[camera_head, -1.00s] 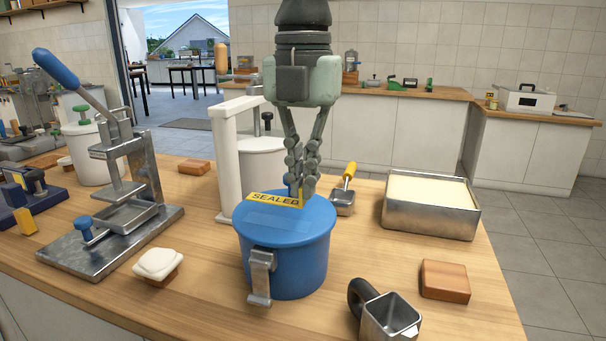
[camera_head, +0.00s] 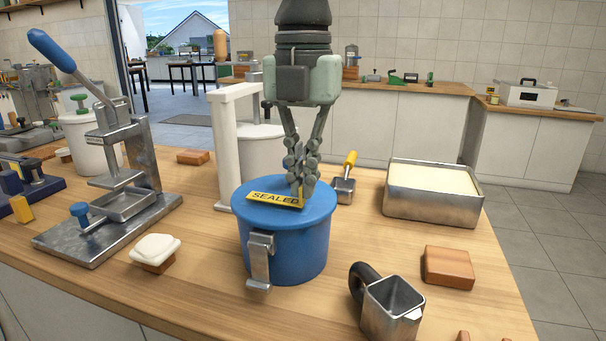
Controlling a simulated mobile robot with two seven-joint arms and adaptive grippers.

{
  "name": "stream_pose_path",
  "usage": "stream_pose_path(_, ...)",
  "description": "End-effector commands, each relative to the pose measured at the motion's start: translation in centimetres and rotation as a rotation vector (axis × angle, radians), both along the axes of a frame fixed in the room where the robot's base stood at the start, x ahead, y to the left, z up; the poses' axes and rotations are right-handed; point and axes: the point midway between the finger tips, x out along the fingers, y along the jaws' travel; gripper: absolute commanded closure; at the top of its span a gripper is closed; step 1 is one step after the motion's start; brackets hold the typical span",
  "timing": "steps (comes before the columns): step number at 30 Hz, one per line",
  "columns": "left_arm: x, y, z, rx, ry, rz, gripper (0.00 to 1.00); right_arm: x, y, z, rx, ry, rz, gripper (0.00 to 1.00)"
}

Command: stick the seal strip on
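The yellow seal strip (camera_head: 272,199), lettered "SEALED", lies at or just above the top of the blue lidded pot (camera_head: 288,238), with its lettering facing up. I cannot tell whether its whole underside touches the lid. My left gripper (camera_head: 301,192) comes down from above. Its fingers are close together at the strip's right end and appear shut on it. The fingertips hide part of that end and of the lid behind. A metal clasp (camera_head: 260,258) hangs on the pot's front. My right gripper is not in view.
A white post frame (camera_head: 227,145) and white pot (camera_head: 262,140) stand close behind the blue pot. A metal press (camera_head: 128,180) and white-topped block (camera_head: 155,250) are left. A filled metal tray (camera_head: 432,205), metal jug (camera_head: 390,308) and brown block (camera_head: 449,267) are right.

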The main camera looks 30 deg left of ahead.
Motion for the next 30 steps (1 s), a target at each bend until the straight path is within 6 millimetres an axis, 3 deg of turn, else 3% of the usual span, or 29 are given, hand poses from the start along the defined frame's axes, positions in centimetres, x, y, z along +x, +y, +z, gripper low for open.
stream_pose_path(30, 0.0, 0.0, -1.0, 0.0, 0.0, 0.0, 1.0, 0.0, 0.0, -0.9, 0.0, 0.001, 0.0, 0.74)
